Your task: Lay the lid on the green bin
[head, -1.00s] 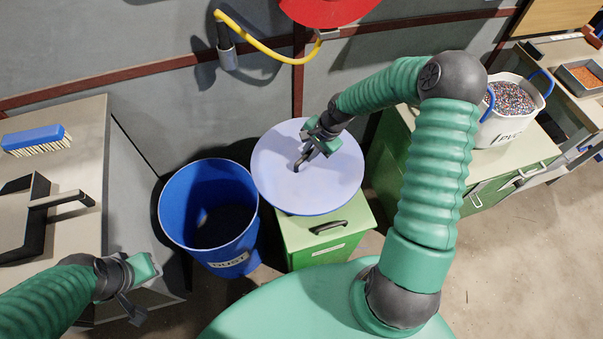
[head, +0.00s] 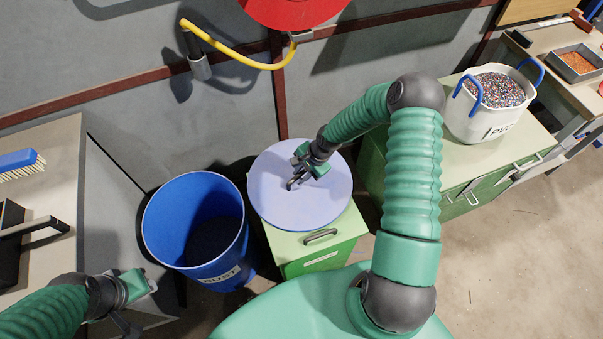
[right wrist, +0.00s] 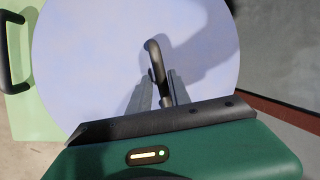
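The lid is a round pale blue disc (head: 325,205) with a dark bent handle (right wrist: 154,55) at its middle. It lies roughly level over the green bin (head: 330,252), a box with a pale green top, a black handle and a label on its front. The lid covers the back part of the box; I cannot tell whether it touches. My right gripper (head: 292,183) is at the lid's handle. In the right wrist view its fingers (right wrist: 160,95) stand on both sides of that handle. My left gripper (head: 138,300) is low at left, away from the lid; its finger opening is unclear.
A blue drum (head: 190,262) labelled DUST stands close left of the green bin. A green cabinet (head: 465,185) with a white tub (head: 465,122) of granules is at right. A grey bench (head: 60,150) is at left. A yellow hose (head: 240,58) hangs on the wall behind.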

